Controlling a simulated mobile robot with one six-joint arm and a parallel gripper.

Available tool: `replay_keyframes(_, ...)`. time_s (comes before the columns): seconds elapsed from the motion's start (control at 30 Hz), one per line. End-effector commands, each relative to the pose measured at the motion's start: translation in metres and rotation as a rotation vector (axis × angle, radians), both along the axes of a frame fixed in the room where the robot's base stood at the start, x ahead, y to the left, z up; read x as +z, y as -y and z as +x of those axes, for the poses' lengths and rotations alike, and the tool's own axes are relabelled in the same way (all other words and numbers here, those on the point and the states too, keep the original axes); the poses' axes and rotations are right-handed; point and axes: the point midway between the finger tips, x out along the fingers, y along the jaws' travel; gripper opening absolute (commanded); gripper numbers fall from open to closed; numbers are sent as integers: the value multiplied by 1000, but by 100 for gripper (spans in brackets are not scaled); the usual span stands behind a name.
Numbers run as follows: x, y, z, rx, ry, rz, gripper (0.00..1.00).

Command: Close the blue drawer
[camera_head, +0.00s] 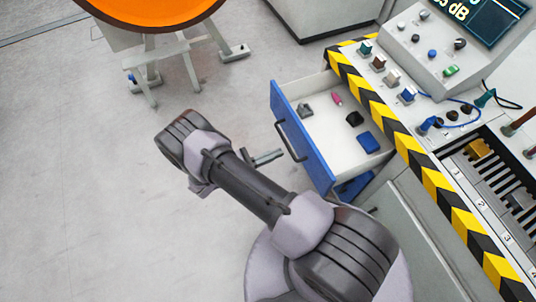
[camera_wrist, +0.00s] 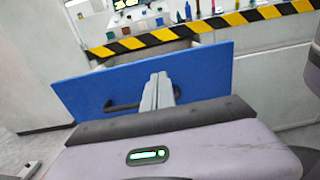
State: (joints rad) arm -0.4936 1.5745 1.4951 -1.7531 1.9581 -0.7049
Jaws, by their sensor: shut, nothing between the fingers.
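The blue drawer (camera_head: 302,141) stands pulled out of the bench in the head view. Its blue front faces left and carries a dark bar handle (camera_head: 288,140). Inside lie a grey part, a pink item, a black item and a blue block. My gripper (camera_head: 268,156) is left of the drawer front, close to the handle; its fingers are together with nothing between them. In the wrist view the blue front (camera_wrist: 215,66) fills the middle, and my gripper (camera_wrist: 158,80) points at it, overlapping the handle (camera_wrist: 122,106). I cannot tell whether the fingertips touch the front.
The bench edge has yellow-black striping (camera_head: 375,97). On top are a control panel (camera_head: 440,45), several coloured plugs and a slotted tray (camera_head: 490,175). Another blue part (camera_head: 355,185) shows below the open drawer. An orange disc (camera_head: 150,10) on a grey stand is at the upper left. The floor at left is clear.

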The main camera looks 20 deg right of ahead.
Motion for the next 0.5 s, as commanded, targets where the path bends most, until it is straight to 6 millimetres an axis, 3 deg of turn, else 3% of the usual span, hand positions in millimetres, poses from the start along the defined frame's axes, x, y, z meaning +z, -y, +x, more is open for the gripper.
replay_keyframes(0.3,-2,66,2,-4,-1,1,0)
replay_keyframes(0.5,-1,86,3,-2,1,1,0)
